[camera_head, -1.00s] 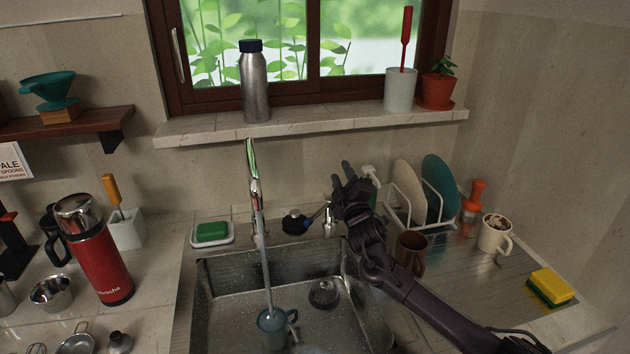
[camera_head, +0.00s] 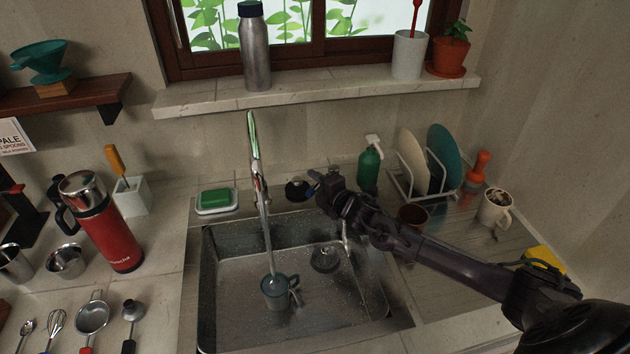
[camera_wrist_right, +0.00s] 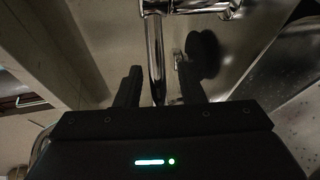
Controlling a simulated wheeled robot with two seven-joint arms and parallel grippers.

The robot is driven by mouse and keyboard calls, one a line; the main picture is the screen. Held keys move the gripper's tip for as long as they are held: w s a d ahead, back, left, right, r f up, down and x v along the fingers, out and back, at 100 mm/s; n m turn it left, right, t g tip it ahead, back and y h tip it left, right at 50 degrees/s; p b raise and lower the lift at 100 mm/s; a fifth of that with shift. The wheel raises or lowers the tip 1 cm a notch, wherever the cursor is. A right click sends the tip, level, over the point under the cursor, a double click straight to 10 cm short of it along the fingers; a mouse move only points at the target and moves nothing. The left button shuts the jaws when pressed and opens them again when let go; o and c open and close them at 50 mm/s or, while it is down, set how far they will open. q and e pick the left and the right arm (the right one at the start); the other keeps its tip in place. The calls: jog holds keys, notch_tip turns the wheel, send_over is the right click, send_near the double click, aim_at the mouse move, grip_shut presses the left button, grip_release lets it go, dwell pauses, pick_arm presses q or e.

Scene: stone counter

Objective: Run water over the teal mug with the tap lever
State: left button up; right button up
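The teal mug (camera_head: 275,292) stands upright in the sink basin (camera_head: 220,320), its handle to the right. The chrome tap (camera_head: 258,170) rises behind the sink, and a thin pale stream runs from it down to the mug. My right gripper (camera_head: 327,192) is behind the sink, right of the tap; its fingertips are hidden in the head view. In the right wrist view its two fingers (camera_wrist_right: 160,92) are apart, with a chrome bar (camera_wrist_right: 154,50) between them. I cannot tell whether this bar is the lever or whether they touch it. My left gripper is out of view.
A black round brush (camera_head: 297,189) lies by the gripper. A green soap bottle (camera_head: 369,166), dish rack (camera_head: 403,182) and brown cup (camera_head: 412,216) stand to the right. A green sponge (camera_head: 215,198) and red flask (camera_head: 110,240) are left. A dark strainer (camera_head: 324,259) is in the basin.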

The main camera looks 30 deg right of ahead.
jog(key=shift+w, duration=0.35)
grip_shut()
jog(key=y, duration=0.1)
jog(key=n+b, duration=0.1)
jog(key=s+n+y, duration=0.1)
jog(key=shift+d+f+y+b, duration=0.25)
jog(key=shift+d+y+b, duration=0.05)
jog(key=shift+d+b, duration=0.1)
jog(key=shift+s+r+n+g+y+b, duration=0.15)
jog(key=shift+s+n+g+y+b, duration=0.25)
jog(key=shift+n+g+y, duration=0.15)
jog(key=shift+r, duration=0.1)
